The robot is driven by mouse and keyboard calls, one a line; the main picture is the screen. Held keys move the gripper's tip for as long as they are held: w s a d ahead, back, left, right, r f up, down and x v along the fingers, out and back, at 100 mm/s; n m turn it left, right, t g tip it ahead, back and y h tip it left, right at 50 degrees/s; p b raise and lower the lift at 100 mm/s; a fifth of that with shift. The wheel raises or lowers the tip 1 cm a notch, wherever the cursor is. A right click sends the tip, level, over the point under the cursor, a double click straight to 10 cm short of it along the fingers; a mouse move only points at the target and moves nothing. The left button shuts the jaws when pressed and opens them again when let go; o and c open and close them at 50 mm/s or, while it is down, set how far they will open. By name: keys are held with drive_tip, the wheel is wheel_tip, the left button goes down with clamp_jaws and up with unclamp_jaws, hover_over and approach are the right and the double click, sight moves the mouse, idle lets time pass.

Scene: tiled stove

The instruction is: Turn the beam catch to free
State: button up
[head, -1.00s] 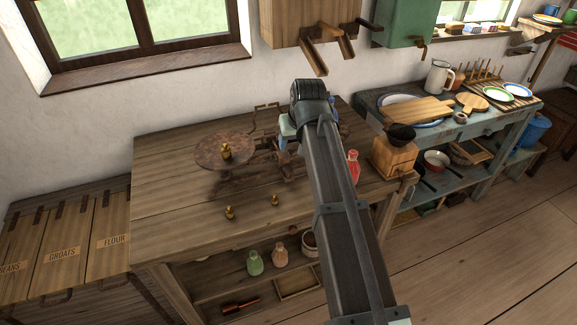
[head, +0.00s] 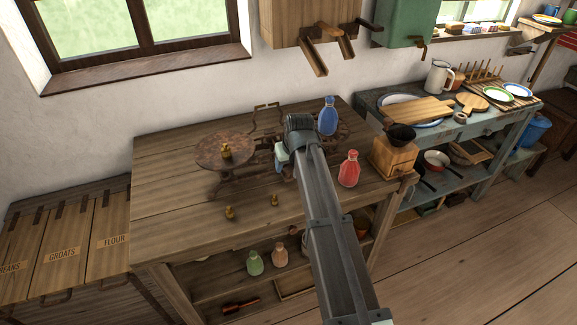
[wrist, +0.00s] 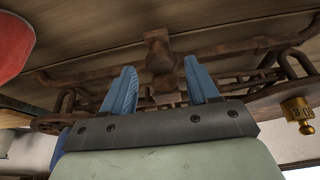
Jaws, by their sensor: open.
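The rusty balance scale (head: 232,178) stands on the wooden table, with a small brass weight (head: 226,151) on its round left pan (head: 208,155) and a blue bottle (head: 328,116) at its right end. My gripper (wrist: 160,68) is open and empty. In the wrist view, its two blue fingers point at the scale's rusty frame, with a rusty upright block (wrist: 158,50) in line with the gap between them. I cannot tell whether this block is the beam catch. In the head view my arm covers the middle of the scale, and the fingertips are hidden.
A red bottle (head: 349,169) stands right of my arm, near a wooden coffee grinder (head: 393,157). Two brass weights (head: 230,213) (head: 275,200) stand in front of the scale. The table's front left is clear. A wall cabinet (head: 312,22) hangs above.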

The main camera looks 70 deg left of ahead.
drive_tip(key=shift+x, duration=0.9)
drive_tip(key=shift+c, duration=0.2)
drive_tip(key=c, duration=1)
drive_tip(key=shift+s+m+t, duration=0.1)
drive_tip(key=shift+m+t, duration=0.5)
drive_tip(key=shift+m, duration=0.9)
drive_tip(key=o, duration=1)
drive_tip(key=shift+o, duration=0.2)
drive_tip(key=shift+r, duration=0.1)
drive_tip(key=v, duration=1.3)
drive_tip(key=shift+r, duration=0.3)
